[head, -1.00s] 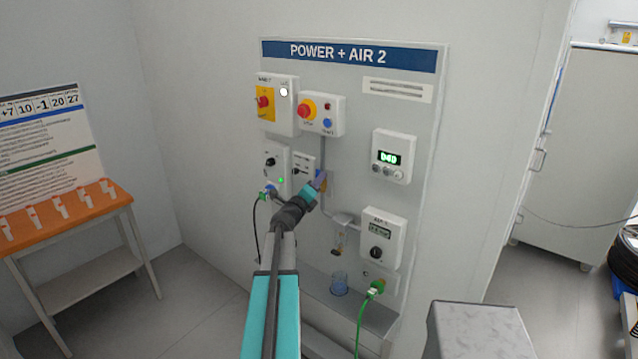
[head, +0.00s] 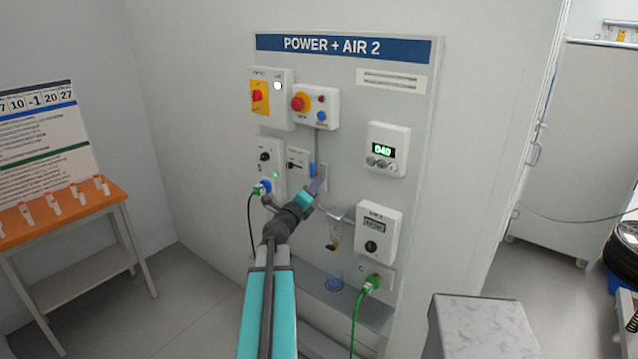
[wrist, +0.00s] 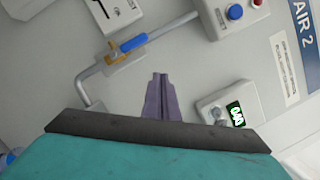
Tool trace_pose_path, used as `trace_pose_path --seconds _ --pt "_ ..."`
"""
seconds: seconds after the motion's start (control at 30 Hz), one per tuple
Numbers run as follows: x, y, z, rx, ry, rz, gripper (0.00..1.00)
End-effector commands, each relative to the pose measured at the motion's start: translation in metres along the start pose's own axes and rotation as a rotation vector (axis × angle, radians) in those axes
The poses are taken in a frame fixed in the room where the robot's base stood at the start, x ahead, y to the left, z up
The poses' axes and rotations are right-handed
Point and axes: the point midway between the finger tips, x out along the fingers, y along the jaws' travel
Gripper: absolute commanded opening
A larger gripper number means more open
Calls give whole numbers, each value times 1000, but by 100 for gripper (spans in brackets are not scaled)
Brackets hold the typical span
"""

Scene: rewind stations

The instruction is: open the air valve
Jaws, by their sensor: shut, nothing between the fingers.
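The air valve has a blue lever (head: 312,170) and shows in the head view on the panel, left of centre. In the wrist view the blue lever (wrist: 133,43) lies roughly in line with the grey pipe, beside the brass valve body (wrist: 114,56). My gripper (head: 320,181) is shut and empty, just right of and below the lever in the head view, partly covering the valve body. In the wrist view the purple fingertips (wrist: 160,76) are together, apart from the lever in the picture. Whether they touch anything in depth I cannot tell.
A box with a red button (head: 299,103) is above the valve. A display reading 040 (head: 383,151) is to the right, and a gauge box (head: 378,232) lower right. A plugged blue connector (head: 264,187) is on the left. A shelf (head: 310,284) runs below.

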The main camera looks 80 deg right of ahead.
Motion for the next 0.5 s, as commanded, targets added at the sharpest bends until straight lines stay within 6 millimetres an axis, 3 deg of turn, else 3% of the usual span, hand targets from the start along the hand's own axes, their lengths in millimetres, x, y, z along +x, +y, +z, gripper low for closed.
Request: trace_pose_path --seconds 0.2,0.5 --pt "-24 -2 0 2 -1 1 0" --pt "-41 -5 2 2 -1 1 0"
